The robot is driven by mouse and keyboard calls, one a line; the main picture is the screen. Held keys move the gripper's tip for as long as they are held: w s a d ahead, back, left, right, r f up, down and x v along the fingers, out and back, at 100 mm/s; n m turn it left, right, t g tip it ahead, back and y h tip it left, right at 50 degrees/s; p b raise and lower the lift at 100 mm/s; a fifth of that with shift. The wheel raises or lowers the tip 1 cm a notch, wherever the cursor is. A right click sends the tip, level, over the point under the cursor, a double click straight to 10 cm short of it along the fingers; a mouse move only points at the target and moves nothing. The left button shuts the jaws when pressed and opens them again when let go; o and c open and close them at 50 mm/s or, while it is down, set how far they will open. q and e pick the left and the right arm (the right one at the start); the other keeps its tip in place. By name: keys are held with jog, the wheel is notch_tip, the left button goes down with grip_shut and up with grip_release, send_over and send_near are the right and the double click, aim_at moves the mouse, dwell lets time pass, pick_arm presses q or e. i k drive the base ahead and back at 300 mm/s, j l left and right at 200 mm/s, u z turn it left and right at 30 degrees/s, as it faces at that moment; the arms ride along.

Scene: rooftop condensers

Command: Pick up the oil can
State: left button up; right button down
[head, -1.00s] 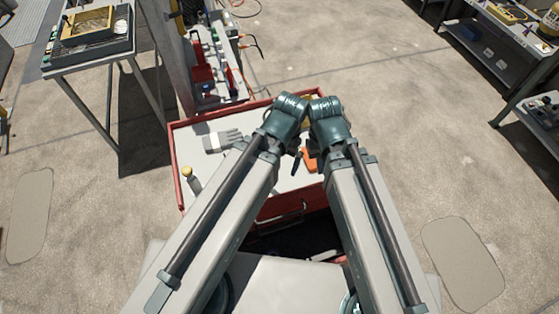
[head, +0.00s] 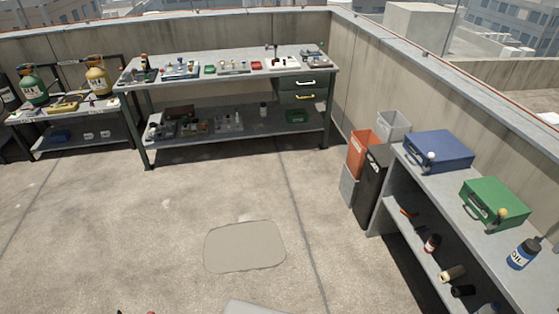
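A blue bottle with a dark cap and a white label (head: 522,253) stands on the top of the grey shelf unit at the right edge. Its label seems to read OIL, so it looks like the oil can.
The grey shelf unit (head: 437,192) also carries a blue case (head: 440,150) and a green case (head: 494,203), with several bottles below. Bins, including an orange one (head: 361,153), stand beside it. A workbench (head: 225,78) lines the back wall. The floor between is clear.

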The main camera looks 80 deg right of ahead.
aim_at(526, 252)
jog(key=k+l, duration=0.2)
jog(key=k, duration=0.25)
jog(key=k+l, duration=0.2)
jog(key=k, duration=0.25)
jog(key=z, duration=4.15)
